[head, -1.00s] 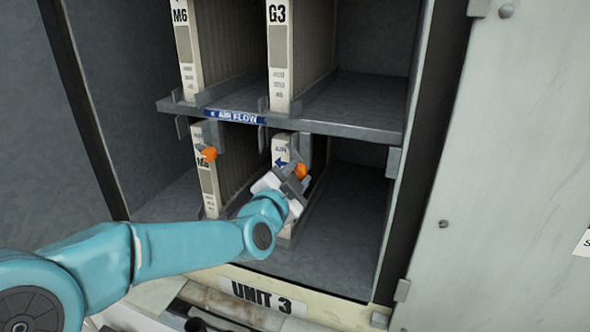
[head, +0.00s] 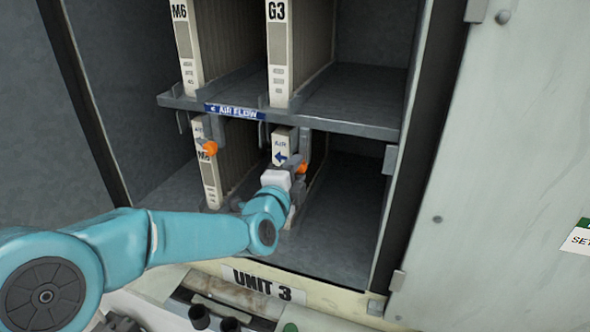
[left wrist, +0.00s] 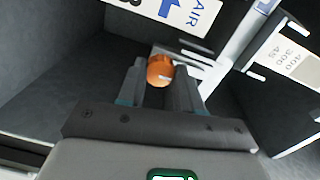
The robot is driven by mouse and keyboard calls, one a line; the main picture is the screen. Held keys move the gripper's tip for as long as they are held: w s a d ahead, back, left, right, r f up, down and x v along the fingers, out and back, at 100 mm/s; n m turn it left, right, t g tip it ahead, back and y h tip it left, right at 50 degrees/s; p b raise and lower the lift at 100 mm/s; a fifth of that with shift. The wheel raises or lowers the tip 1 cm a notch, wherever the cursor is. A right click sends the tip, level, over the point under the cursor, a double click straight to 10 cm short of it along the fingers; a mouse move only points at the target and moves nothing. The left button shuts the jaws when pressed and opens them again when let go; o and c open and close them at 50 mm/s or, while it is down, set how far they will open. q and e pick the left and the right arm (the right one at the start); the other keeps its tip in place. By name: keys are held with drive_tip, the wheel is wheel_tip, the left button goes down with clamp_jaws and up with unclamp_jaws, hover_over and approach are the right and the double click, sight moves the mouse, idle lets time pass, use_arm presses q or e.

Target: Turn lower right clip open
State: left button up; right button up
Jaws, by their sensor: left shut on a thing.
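The lower right clip is a grey bracket (head: 304,143) with an orange knob (head: 302,168), at the front of the lower right filter (head: 280,148) with the blue arrow. My left gripper (head: 292,178) is at this knob, its fingers partly hidden behind its white wrist piece. In the left wrist view the orange knob (left wrist: 160,70) sits between the two grey fingertips, and the gripper is shut on it. The clip's bracket hangs down along the filter's right side. My right gripper is not in view.
Another orange-knobbed clip (head: 210,148) stands at the lower left filter (head: 210,180). The metal shelf (head: 350,125) with the AIR FLOW label is above. The lower compartment is empty to the right of the filter. An open pale door (head: 500,200) stands at right.

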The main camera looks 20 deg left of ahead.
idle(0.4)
use_arm(q)
drive_tip(key=o, duration=1)
drive_tip(key=shift+o, duration=0.2)
drive_tip(key=shift+s, duration=0.1)
drive_tip(key=s+b, duration=0.2)
drive_tip(key=s, duration=1.4)
drive_tip(key=shift+s+a+r, duration=0.15)
drive_tip(key=shift+a+r, duration=0.05)
drive_tip(key=shift+r, duration=0.15)
